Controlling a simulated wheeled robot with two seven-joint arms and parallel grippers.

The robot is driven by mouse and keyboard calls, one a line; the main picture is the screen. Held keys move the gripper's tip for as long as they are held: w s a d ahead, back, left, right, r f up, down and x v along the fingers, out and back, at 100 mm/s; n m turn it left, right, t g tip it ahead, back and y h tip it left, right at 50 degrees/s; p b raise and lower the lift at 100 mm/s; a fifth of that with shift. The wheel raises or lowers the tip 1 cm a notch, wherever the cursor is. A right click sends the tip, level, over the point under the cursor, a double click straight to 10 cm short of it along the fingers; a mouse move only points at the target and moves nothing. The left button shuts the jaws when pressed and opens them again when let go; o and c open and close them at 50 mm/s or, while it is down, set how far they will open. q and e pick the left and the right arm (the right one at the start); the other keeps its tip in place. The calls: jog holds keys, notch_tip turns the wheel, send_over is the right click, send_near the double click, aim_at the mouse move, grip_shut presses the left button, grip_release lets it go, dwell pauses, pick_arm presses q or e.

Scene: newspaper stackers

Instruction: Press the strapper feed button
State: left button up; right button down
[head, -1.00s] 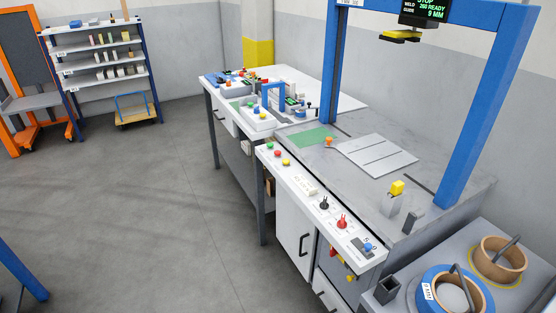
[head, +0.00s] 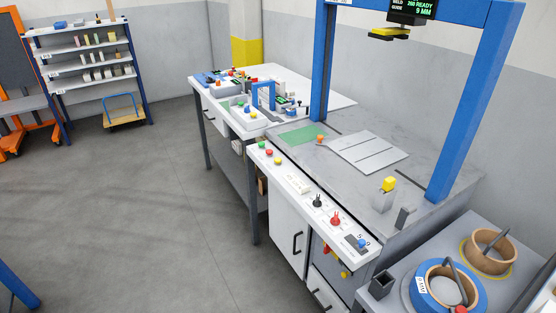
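The strapper is a grey-topped machine with a tall blue arch (head: 469,105) and a dark display (head: 412,9) reading "READY" and "9 MM". A sloping white control panel (head: 290,178) runs along its front edge. At the panel's far end are a green button (head: 262,145), a red button (head: 269,152) and a yellow button (head: 278,160). Nearer me are a black knob (head: 318,203), a red knob (head: 335,218) and a blue button (head: 361,243). The labels are too small to read, so I cannot tell which is the feed button. Neither gripper is in view.
A side table at lower right holds a blue strap roll (head: 418,293) and a brown roll (head: 500,254). A white workbench (head: 336,97) with small devices stands beyond the strapper. Shelves (head: 84,75) and a blue-handled cart (head: 124,122) stand far left. The grey floor (head: 130,210) left of the panel is clear.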

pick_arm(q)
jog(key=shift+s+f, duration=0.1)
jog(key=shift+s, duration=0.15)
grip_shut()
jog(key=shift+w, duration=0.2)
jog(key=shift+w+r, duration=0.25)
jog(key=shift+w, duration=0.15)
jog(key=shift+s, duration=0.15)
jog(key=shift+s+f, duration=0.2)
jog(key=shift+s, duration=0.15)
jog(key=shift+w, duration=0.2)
